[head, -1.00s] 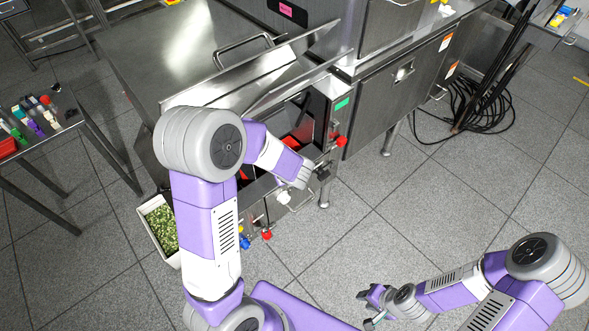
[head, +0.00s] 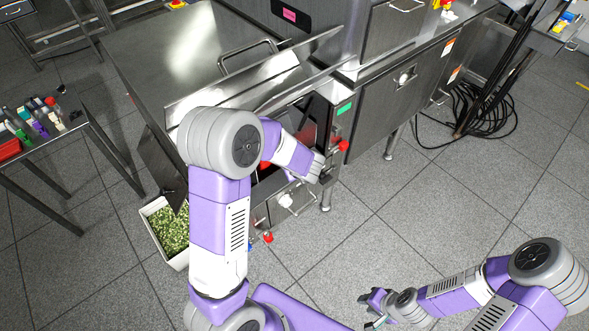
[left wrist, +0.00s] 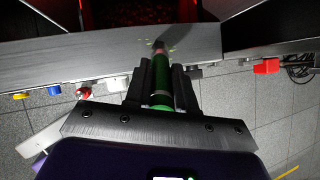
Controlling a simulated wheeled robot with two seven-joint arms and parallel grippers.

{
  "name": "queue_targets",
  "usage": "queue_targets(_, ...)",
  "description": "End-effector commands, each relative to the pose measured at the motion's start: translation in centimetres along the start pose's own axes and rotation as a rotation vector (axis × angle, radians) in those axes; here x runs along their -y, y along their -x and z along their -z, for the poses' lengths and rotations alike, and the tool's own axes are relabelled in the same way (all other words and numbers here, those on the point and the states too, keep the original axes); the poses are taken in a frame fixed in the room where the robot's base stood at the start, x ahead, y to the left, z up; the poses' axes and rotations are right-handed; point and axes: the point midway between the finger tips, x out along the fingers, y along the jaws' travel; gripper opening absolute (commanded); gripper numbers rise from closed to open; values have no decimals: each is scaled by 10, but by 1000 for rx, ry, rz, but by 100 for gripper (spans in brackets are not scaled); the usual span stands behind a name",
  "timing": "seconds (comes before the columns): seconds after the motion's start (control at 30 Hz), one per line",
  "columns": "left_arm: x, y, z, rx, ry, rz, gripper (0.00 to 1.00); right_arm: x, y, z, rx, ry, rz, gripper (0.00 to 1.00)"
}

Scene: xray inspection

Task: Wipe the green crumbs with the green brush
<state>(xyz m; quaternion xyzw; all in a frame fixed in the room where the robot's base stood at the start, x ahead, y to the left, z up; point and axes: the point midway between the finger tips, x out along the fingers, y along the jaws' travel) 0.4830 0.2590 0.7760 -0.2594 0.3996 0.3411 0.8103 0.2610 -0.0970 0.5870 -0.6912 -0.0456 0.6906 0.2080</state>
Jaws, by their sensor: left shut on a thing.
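My left gripper (left wrist: 160,88) is shut around the green handle of the brush (left wrist: 161,78). The brush's dark tip (left wrist: 160,46) is at the grey metal ledge in the left wrist view. A few tiny green crumbs (left wrist: 174,45) show on the ledge close to the tip. Contact between tip and ledge is unclear. In the head view the left gripper (head: 327,172) is at the front of the steel machine, and the brush is too small to make out. My right gripper (head: 370,309) is open and empty over the floor at lower right.
The steel machine (head: 170,60) has a tilted metal flap and red knobs (head: 343,147). A white bin (head: 180,262) of green bits stands on the floor, left of my left arm. A side table (head: 60,140) with small items is at far left.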

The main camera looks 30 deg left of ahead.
Motion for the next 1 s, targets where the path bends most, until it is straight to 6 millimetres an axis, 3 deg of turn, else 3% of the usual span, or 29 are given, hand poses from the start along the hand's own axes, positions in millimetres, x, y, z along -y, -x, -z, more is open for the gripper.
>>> queue_targets(0.3,26,-6,-5,-2,-2,2,0,4,11,0,0,0,0,33)
queue_targets(0.5,31,-9,-5,-1,-1,2,0,4,10,0,0,0,0,33)
queue_targets(1.0,-1,0,1,-1,0,1,0,-4,-9,0,0,0,0,33)
